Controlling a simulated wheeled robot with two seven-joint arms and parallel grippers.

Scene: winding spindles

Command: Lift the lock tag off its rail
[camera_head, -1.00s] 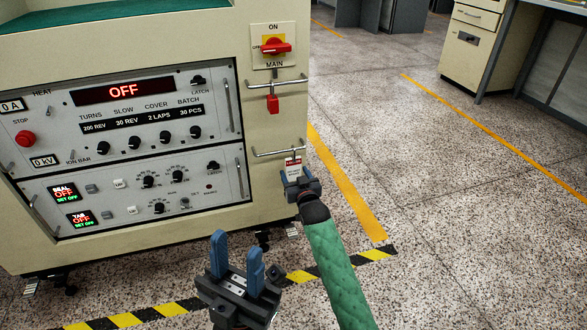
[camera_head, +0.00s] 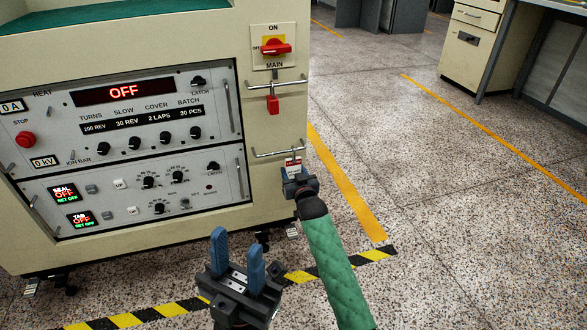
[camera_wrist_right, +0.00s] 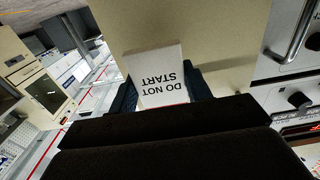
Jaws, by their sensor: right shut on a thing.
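The lock tag (camera_head: 293,165) is a small white card with a red band, hanging at the lower rail (camera_head: 283,152) on the right side of the machine's front. My right gripper (camera_head: 296,181) is shut on the lower part of the tag. In the right wrist view the tag (camera_wrist_right: 157,75) reads "DO NOT START", upside down, between the dark fingers. Whether its top is still hooked on the rail is too small to tell. My left gripper (camera_head: 238,259) is open and empty, low in front of the machine, fingers pointing up.
A red padlock (camera_head: 272,105) hangs from the upper rail (camera_head: 277,85), below the red and yellow main switch (camera_head: 275,48). The control panel (camera_head: 130,140) with knobs and handles is to the left. The floor right of the machine is open.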

